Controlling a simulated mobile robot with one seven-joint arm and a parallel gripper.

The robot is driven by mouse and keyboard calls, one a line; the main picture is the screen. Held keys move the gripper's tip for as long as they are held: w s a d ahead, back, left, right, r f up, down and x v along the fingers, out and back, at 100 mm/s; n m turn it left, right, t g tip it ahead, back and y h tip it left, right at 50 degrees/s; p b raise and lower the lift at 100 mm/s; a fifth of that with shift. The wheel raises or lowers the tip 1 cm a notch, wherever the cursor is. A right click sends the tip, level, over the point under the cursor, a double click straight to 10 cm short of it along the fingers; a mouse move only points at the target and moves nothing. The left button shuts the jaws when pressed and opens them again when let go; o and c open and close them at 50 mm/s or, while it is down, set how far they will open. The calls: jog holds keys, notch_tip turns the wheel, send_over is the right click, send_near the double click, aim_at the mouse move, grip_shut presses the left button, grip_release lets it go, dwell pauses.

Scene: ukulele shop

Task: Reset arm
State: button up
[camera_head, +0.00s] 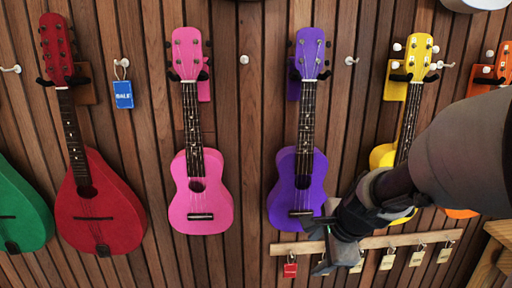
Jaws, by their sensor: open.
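My arm reaches in from the right edge, and my gripper (318,246) points left in the lower middle of the view. Its fingers are apart and nothing shows between them. The gripper overlaps the lower right edge of the purple ukulele (285,197) in the picture; I cannot tell whether they touch. My arm partly hides the yellow ukulele (382,155).
A slatted wood wall carries a pink ukulele (200,211), a red mandolin-like instrument (110,195), a green one (20,210) and an orange one (485,80). A blue tag (123,95) hangs at left. A wooden rail (400,240) holds several padlock-like tags, one red (290,270).

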jog(key=s+r+n+h+p, duration=0.1)
jog(key=s+r+n, duration=0.5)
jog(key=s+n, duration=0.3)
jog(key=s+r+n+h, duration=0.1)
jog(key=s+r+n, duration=0.5)
jog(key=s+n, duration=0.3)
notch_tip(320, 180, up, 18)
jog(key=p, duration=1.9)
jog(key=shift+w+a, duration=0.35)
jog(key=shift+a, duration=0.05)
